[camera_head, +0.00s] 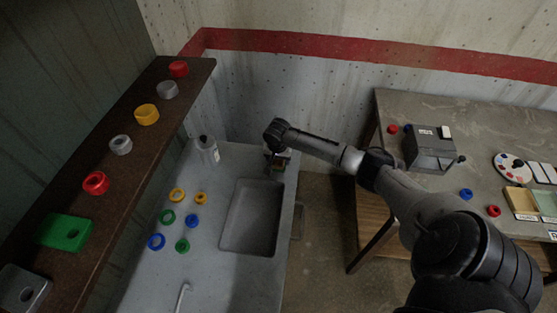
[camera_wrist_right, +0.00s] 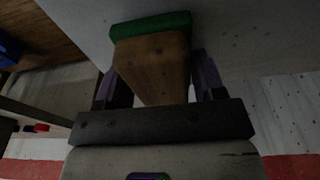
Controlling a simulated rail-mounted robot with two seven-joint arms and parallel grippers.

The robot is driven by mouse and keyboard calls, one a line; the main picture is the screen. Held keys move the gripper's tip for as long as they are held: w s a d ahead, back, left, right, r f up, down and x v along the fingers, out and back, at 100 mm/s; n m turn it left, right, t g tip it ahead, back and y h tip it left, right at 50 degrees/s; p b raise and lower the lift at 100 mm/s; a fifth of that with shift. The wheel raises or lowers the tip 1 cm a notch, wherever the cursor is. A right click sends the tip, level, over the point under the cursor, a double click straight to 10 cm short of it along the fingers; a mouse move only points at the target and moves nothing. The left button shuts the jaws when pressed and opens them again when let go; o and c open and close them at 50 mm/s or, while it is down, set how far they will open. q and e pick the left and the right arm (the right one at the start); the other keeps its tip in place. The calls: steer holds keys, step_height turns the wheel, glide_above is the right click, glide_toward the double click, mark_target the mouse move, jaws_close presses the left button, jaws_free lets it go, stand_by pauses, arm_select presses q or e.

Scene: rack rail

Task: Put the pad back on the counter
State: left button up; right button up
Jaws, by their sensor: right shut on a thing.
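The pad (camera_wrist_right: 152,66) is a brown wooden block with a green layer (camera_wrist_right: 150,25) at its far end. My right gripper (camera_head: 278,162) is shut on the brown block, with one dark finger on each side in the right wrist view. It holds the pad at the far right corner of the grey counter (camera_head: 232,160), just beyond the sink basin (camera_head: 252,218). The green layer faces a grey surface; I cannot tell whether it touches. In the head view the gripper mostly hides the pad. My left gripper is not in view.
Several coloured rings (camera_head: 168,216) lie on the counter left of the basin, and a grey bottle (camera_head: 207,149) stands at its back. A brown shelf (camera_head: 125,165) with rings runs along the left. A table (camera_head: 440,110) with a grey box (camera_head: 431,150) stands right.

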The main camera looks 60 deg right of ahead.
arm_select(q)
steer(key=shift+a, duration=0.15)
arm_select(e)
steer(key=shift+f, duration=0.25)
steer(key=shift+f, duration=0.1)
steer(key=o, duration=0.9)
arm_select(q)
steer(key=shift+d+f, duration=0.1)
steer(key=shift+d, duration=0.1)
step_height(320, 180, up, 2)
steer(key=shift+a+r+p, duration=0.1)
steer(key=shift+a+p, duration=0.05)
steer(key=shift+p, duration=0.9)
arm_select(e)
step_height(320, 180, up, 12)
steer(key=a, duration=0.1)
steer(key=shift+s+a, duration=0.3)
steer(key=shift+a, duration=0.05)
